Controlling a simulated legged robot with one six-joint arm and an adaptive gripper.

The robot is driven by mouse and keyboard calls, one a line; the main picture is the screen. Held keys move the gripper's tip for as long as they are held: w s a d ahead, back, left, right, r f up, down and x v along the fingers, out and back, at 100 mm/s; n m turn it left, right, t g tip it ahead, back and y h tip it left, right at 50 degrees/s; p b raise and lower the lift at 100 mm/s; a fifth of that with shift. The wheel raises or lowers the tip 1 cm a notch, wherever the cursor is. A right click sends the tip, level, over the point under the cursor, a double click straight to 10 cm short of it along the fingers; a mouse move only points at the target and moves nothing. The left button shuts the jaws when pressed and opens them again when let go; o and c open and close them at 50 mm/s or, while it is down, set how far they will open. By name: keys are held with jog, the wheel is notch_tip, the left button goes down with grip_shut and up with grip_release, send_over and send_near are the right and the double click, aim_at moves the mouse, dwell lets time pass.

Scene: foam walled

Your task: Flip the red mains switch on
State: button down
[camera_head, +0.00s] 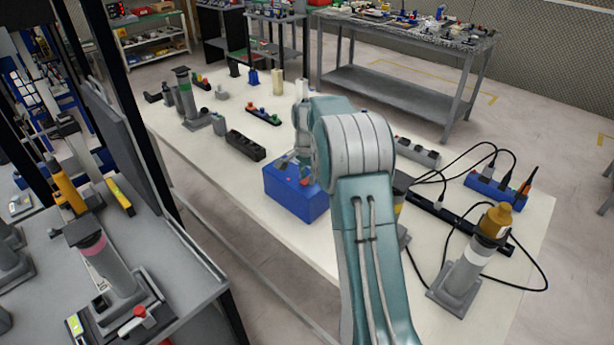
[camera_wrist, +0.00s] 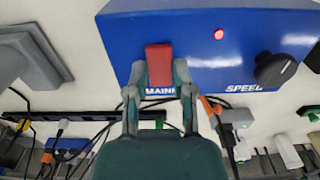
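The red mains switch (camera_wrist: 159,64) is on the face of a blue box (camera_wrist: 112,38), above a white label of which "MAIN" shows. My gripper (camera_wrist: 160,78) is at the switch, with one finger on each side of it. The finger gap is about as wide as the switch, and I cannot tell whether the fingers touch it. A red light (camera_wrist: 218,34) glows on the box. In the head view the blue box (camera_head: 289,198) sits on the white table, and my gripper (camera_head: 299,163) is just above it, partly hidden by my arm.
A black knob (camera_wrist: 275,70) marked "SPEED" is on the box at the right. Black cables, a blue socket block (camera_head: 494,187) and a grey-and-yellow post (camera_head: 470,270) stand to the right.

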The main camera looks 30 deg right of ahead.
aim_at(301, 183)
jog(key=shift+a, duration=0.1)
jog(key=shift+a+f+t+h, duration=0.15)
jog(key=shift+t+h, duration=0.15)
jog(key=shift+h, duration=0.5)
jog(key=shift+c, duration=2.4)
grip_release()
jog(key=shift+r, duration=0.2)
notch_tip(301, 183, up, 12)
jog(key=a, duration=0.1)
jog(key=shift+s+a+f, duration=0.25)
jog(key=shift+a, duration=0.1)
